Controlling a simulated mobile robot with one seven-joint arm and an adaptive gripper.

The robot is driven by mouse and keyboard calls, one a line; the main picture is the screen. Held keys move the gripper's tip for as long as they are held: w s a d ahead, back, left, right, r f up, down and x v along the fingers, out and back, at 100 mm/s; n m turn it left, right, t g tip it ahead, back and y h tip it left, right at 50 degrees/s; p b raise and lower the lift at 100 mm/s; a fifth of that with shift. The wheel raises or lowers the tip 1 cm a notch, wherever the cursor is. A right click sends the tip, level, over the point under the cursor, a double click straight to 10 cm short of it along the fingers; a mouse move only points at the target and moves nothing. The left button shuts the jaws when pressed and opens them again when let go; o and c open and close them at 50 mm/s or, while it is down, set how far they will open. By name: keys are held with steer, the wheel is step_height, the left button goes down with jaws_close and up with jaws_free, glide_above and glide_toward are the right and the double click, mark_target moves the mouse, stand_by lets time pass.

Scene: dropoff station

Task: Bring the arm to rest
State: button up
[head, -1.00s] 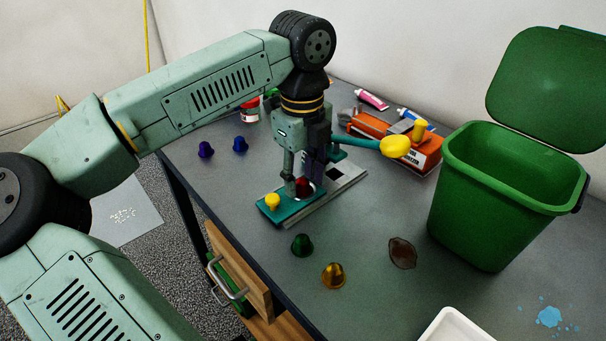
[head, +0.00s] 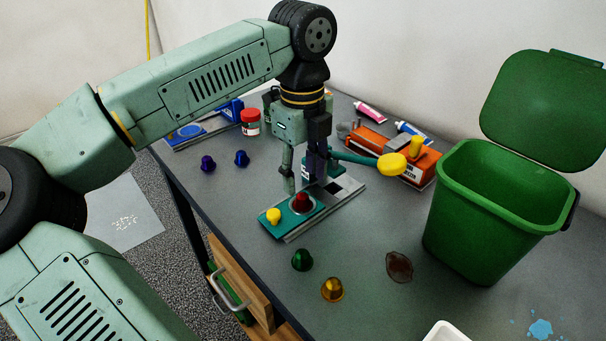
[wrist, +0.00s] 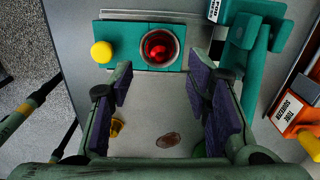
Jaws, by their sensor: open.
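My gripper (head: 303,184) hangs from the arm with its fingers parted and nothing between them. It is above and just behind a teal press-like device (head: 312,210) with a yellow knob (head: 273,215) and a long lever ending in a yellow ball (head: 391,164). A red dome-shaped piece (head: 302,199) sits in the device's round holder. In the wrist view, the purple-padded fingers (wrist: 162,88) stand wide apart, and the red piece (wrist: 159,47) lies in its ring beyond them, apart from both fingers.
An open green bin (head: 490,225) stands at right. An orange tube squeezer (head: 385,148), a red jar (head: 250,122) and a blue device (head: 205,124) stand farther back.

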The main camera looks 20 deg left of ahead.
steer(key=shift+r+p, duration=0.55)
steer(key=shift+r, duration=0.65)
steer(key=shift+f, duration=0.1)
